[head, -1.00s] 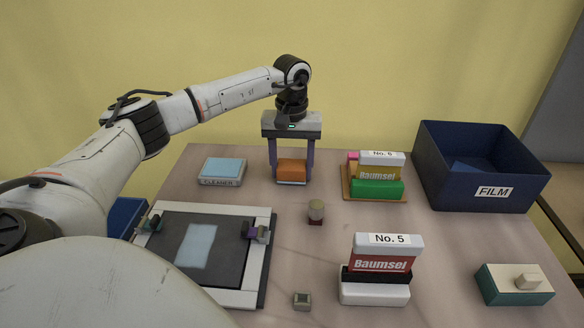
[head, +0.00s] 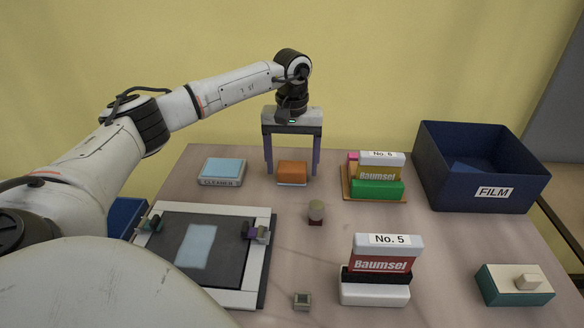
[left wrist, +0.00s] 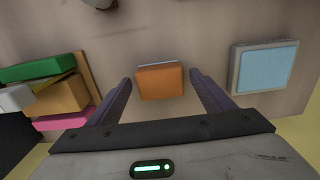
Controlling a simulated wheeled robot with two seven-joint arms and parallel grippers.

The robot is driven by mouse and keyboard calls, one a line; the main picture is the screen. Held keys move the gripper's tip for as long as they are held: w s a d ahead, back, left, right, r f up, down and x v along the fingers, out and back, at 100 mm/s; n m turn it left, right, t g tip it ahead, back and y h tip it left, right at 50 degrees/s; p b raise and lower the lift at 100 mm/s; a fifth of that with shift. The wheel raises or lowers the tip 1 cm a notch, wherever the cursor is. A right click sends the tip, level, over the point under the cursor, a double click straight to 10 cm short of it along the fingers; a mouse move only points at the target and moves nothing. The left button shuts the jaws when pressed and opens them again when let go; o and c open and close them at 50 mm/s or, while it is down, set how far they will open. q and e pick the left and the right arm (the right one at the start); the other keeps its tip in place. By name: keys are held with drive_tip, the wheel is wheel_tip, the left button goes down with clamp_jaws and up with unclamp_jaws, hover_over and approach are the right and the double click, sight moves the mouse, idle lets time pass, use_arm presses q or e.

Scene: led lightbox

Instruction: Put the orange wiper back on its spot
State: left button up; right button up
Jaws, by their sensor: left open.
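The orange wiper (head: 292,171) sits on the table at the back, with a pale blue-white strip showing along its lower edge. It also shows in the left wrist view (left wrist: 160,82). My left gripper (head: 292,173) is open, with one finger on each side of the wiper and a gap on both sides. In the left wrist view its fingers (left wrist: 160,90) stand clear of the wiper. The light blue pad marked CLEANER (head: 222,170) lies to the left of the wiper. My right gripper is not in view.
A stack with a Baumsel box (head: 379,174) stands right of the wiper. A blue FILM bin (head: 482,170) is at the back right. The lightbox (head: 258,275) is front left. A small round-topped block (head: 316,211), another Baumsel stack (head: 381,265) and a green-white block (head: 514,286) stand nearer.

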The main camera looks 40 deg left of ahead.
sight(292, 167)
use_arm(q)
wheel_tip(292, 167, up, 11)
drive_tip(key=shift+f, duration=0.2)
idle(0.5)
